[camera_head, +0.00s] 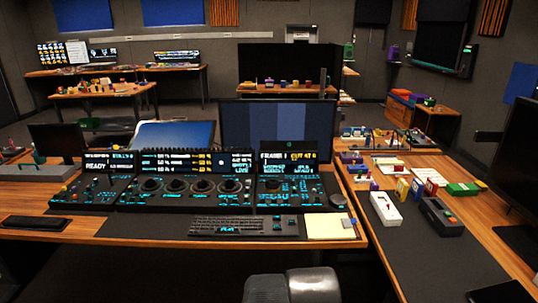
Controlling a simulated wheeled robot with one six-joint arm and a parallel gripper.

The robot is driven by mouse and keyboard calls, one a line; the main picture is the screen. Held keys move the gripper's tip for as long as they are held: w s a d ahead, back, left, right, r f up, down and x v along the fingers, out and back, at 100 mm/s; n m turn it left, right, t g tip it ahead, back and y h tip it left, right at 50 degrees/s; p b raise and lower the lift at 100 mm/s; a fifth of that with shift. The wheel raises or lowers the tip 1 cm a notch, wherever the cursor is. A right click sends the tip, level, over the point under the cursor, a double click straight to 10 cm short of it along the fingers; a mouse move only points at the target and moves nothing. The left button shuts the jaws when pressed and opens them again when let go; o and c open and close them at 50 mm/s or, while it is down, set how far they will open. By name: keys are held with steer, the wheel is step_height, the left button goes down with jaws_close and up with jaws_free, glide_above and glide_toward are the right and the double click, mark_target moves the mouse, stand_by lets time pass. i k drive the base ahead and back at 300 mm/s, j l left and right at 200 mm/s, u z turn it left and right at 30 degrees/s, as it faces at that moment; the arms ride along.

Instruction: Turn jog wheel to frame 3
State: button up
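A dark control panel (182,197) stands on the wooden desk, with lit cyan labels and screens along its top. Several round dark knobs sit in a row on its middle section, one of them a left knob (151,184). The right section (287,194) has a screen (288,162) that seems to read "FRAME 1" and "CUT AT", the rest too small to read. A dark round control (300,184) shows below that screen. I cannot tell for sure which control is the jog wheel. My gripper is not in view.
A keyboard (243,227) and a yellowish notepad (330,227) lie in front of the panel. A monitor (277,133) stands behind it. A white device (386,209) and a dark device (441,216) sit on the right desk. A dark rounded object (291,287) is at the bottom edge.

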mark_target(271, 185)
steer(key=i+l+u, duration=0.1)
steer(key=i+u, duration=0.15)
steer(key=i, duration=0.25)
steer(key=i+l+u, duration=0.3)
steer(key=i, duration=0.15)
